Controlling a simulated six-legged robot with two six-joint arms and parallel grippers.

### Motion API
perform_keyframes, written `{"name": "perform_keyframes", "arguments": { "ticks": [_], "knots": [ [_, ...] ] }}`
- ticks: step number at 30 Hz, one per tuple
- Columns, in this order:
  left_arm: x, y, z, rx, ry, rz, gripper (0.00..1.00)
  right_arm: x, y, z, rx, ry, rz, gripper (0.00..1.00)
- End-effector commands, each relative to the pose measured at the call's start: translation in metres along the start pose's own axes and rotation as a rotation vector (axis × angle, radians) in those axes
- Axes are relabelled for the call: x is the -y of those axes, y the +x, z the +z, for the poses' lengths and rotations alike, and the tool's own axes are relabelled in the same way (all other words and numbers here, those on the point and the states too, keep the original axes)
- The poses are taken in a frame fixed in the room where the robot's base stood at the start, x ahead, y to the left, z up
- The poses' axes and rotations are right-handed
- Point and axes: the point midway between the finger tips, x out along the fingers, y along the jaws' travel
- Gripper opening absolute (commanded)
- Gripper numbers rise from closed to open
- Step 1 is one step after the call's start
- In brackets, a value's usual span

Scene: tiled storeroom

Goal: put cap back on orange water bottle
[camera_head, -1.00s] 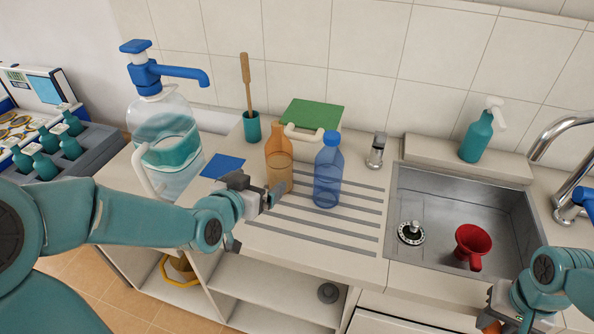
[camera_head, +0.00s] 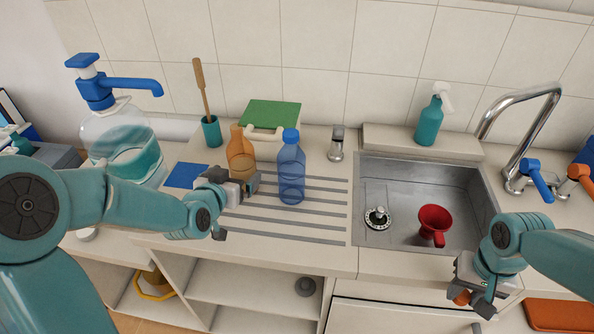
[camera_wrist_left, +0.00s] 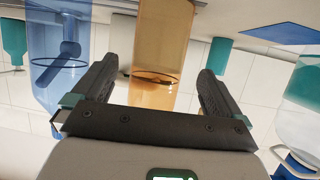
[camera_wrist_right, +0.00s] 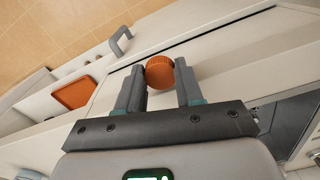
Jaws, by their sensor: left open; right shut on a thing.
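The orange water bottle (camera_head: 240,152) stands upright and uncapped on the ribbed drainboard, left of the blue bottle. My left gripper (camera_head: 252,185) is open just in front of it. In the left wrist view the orange bottle (camera_wrist_left: 162,50) shows between the two open fingers, beyond their tips; whether they touch it I cannot tell. My right gripper (camera_head: 472,299) is at the right, in front of the counter edge. In the right wrist view it is shut on the orange cap (camera_wrist_right: 160,72), held between the fingertips. The cap also shows partly in the head view (camera_head: 462,298).
A capped blue bottle (camera_head: 291,170) stands close to the right of the orange one. The sink (camera_head: 400,185) holds a red funnel (camera_head: 434,222). A pump jug (camera_head: 120,145) and teal cup (camera_head: 211,132) stand left; a green-topped box (camera_head: 270,114) is behind.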

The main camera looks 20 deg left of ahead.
Motion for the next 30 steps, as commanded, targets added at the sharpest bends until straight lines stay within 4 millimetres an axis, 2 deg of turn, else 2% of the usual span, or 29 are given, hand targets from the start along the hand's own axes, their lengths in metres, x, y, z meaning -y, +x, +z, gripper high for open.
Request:
{"name": "perform_keyframes", "arguments": {
  "ticks": [2,7,12,23,24,26,27,30],
  "knots": [
    [-0.001,0.004,-0.001,0.002,0.0,0.001,1.0,0.0,-0.003,0.0,0.0,0.0,0.0,0.09],
    [-0.003,0.029,-0.002,0.004,0.0,0.002,1.0,0.0,-0.014,0.0,0.0,0.0,0.0,0.09],
    [-0.002,0.049,-0.001,0.001,0.0,0.001,1.0,0.0,-0.016,0.0,0.0,0.0,0.0,0.09],
    [-0.002,0.051,0.0,0.001,0.0,0.0,1.0,0.0,-0.016,0.0,0.0,0.0,0.0,0.09],
    [-0.002,0.051,0.0,0.001,0.0,0.0,0.94,0.0,-0.016,0.0,0.0,0.0,0.0,0.09],
    [-0.002,0.051,0.0,0.001,0.0,0.0,0.74,0.0,-0.016,0.0,0.0,0.0,0.0,0.09],
    [-0.002,0.051,0.0,0.001,0.0,0.0,0.61,0.0,-0.016,0.0,0.0,0.0,0.0,0.09],
    [-0.002,0.051,0.0,0.0,0.0,0.0,0.33,0.0,-0.016,0.0,0.0,0.0,0.0,0.09]
  ]
}}
